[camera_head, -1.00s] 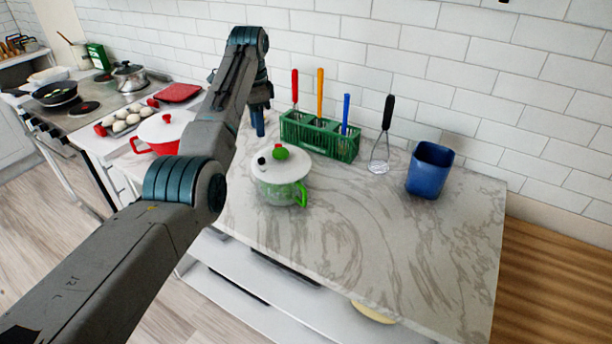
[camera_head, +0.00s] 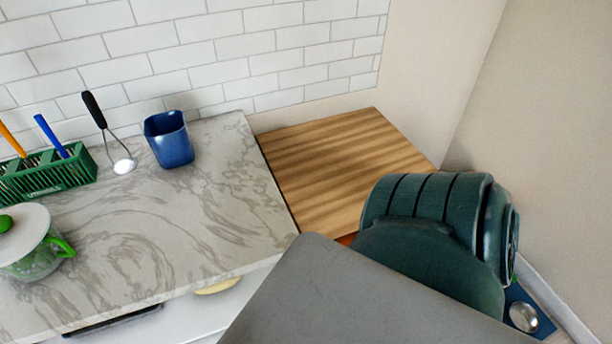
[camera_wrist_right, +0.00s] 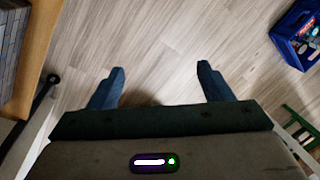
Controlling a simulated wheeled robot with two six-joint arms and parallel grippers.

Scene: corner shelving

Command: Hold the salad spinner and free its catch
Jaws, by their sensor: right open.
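The salad spinner (camera_head: 30,250) stands on the marble counter at the left edge of the head view, partly cut off. It has a white lid with a green knob (camera_head: 5,223), a clear bowl and a green handle (camera_head: 62,246). Its catch cannot be made out. My right gripper (camera_wrist_right: 160,85) is open and empty in the right wrist view, with bare wood floor between its fingers. In the head view my right arm fills the lower right and its gripper is hidden. My left gripper is in neither current view.
A wooden surface (camera_head: 335,165) adjoins on the right. The counter's middle (camera_head: 190,225) is clear. A blue crate (camera_wrist_right: 297,35) sits on the floor.

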